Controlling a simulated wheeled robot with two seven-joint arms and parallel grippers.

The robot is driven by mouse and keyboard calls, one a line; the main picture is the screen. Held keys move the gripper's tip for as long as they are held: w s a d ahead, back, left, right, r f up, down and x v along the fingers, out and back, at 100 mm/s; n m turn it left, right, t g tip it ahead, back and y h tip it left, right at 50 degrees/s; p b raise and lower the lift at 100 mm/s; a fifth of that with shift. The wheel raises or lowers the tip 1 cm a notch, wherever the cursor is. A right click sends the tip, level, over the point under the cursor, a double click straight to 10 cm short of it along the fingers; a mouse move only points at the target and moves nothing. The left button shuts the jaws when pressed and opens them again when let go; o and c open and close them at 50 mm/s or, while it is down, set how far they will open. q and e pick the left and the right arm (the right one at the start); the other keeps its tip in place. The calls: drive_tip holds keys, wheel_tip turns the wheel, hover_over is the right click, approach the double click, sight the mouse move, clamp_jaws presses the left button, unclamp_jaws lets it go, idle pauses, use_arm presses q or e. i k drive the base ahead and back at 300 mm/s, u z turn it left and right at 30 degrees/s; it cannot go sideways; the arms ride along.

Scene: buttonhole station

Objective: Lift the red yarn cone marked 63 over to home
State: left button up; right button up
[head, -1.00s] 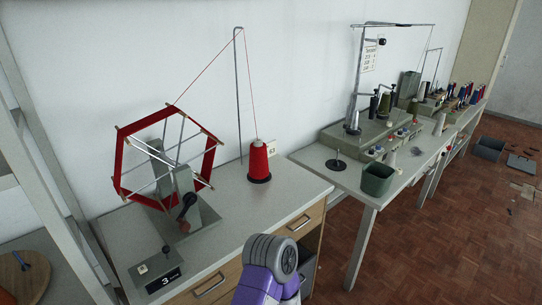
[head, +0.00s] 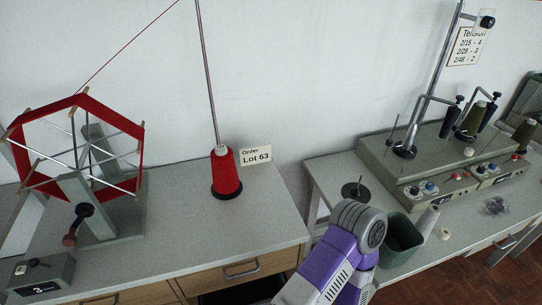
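The red yarn cone (head: 226,174) stands upright on a black round base on the grey bench top. A card reading "Order Lot 63" (head: 256,155) stands just behind it to the right. A thin metal pole (head: 206,75) rises behind the cone. A purple and white arm of mine comes in from the bottom, right of the cone and apart from it. No gripper fingers show on it. My other arm is out of view. What "home" refers to cannot be told for certain.
A yarn reel wound with red (head: 92,102) stands on the left of the bench (head: 180,245). A second table on the right holds a grey machine (head: 440,150), an empty black disc with a peg (head: 356,192) and a dark green bin (head: 400,240). A gap separates the tables.

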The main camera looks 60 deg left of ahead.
sight(225, 178)
drive_tip(key=i, duration=0.4)
drive_tip(key=u, duration=3.05)
